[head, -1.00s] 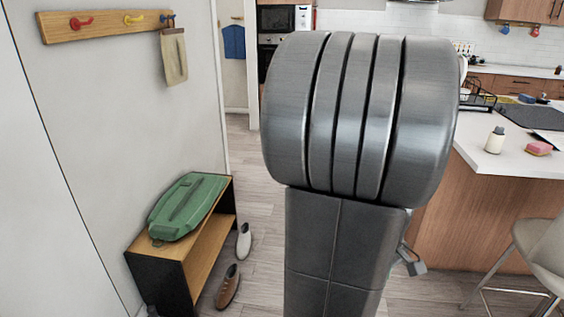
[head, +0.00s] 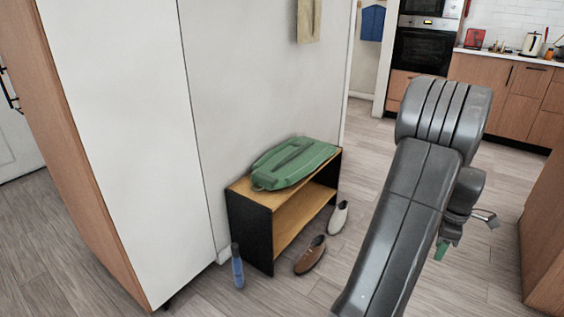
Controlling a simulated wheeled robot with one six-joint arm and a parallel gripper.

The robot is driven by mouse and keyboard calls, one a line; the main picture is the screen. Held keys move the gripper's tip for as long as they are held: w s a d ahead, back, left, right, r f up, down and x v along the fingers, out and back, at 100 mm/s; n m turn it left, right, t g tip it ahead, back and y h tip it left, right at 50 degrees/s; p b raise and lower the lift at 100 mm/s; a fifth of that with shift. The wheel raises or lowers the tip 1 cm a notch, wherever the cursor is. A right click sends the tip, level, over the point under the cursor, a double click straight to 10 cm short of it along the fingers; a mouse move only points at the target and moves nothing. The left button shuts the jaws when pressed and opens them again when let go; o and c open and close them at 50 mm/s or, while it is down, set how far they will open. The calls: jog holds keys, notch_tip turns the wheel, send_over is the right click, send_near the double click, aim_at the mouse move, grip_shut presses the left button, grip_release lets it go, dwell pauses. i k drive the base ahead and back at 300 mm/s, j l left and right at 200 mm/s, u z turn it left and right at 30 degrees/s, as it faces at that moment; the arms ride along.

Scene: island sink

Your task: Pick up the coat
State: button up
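A blue garment (head: 372,22) hangs on the far wall beyond the doorway at the top. It looks like a coat, but it is small and cut by the frame's top edge. A beige cloth item (head: 309,20) hangs on the nearer wall, its top out of frame; it looks more like a bag or apron. My gripper (head: 487,218) is partly visible at the right, behind my arm, well away from both. Whether its fingers are open or shut is not clear. A small green piece (head: 441,251) shows below it.
A shoe bench (head: 262,228) with a green bag (head: 294,163) stands by the wall. A brown shoe (head: 311,255), a white shoe (head: 339,217) and a blue bottle (head: 237,266) are on the floor. A white cabinet (head: 120,130) stands left; the counter side (head: 545,240) is right.

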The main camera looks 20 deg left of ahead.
aim_at(284, 164)
jog(key=i+u, duration=0.15)
jog(key=u, duration=0.3)
jog(key=i+l+u, duration=0.15)
jog(key=u, duration=0.35)
jog(key=i+l+u, duration=0.1)
jog(key=u, duration=0.35)
jog(key=i+l+u, duration=0.1)
jog(key=l+u, duration=0.2)
jog(key=u, duration=0.2)
jog(key=i+l+u, duration=0.15)
jog(key=l+u, duration=0.3)
jog(key=l, duration=0.8)
jog(key=k+l+u, duration=0.1)
jog(key=l+u, duration=0.35)
jog(key=l, duration=1.85)
jog(key=k, duration=0.05)
